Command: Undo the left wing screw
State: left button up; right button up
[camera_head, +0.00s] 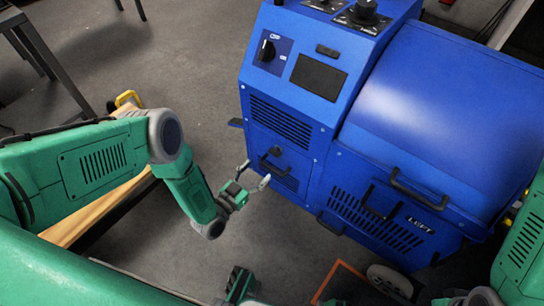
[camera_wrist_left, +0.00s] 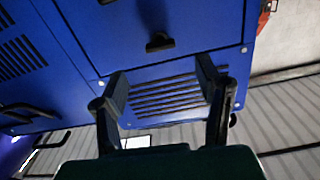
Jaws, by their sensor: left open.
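The blue dynamometer (camera_head: 420,110) has a small dark wing-shaped knob (camera_wrist_left: 160,41) on its panel in the left wrist view, which looks like the wing screw. It sits above a slotted vent and beyond my fingertips, roughly between them. In the head view a small dark round knob (camera_head: 276,151) shows on the front panel; I cannot tell if it is the same one. My left gripper (camera_head: 254,175) is open and empty in front of the lower front panel. It also shows in the left wrist view (camera_wrist_left: 160,78), fingers spread and apart from the knob.
More handles (camera_head: 415,190) stand out on the side marked LEFT. A wooden board (camera_head: 90,215) lies behind my left arm. The grey floor (camera_head: 205,75) left of the machine is clear.

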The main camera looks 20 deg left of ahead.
aim_at(276, 151)
pick_arm(q)
jog(key=shift+b+x, duration=1.05)
jog(key=shift+x, duration=3.05)
jog(key=shift+c, duration=0.4)
jog(key=c, duration=1.1)
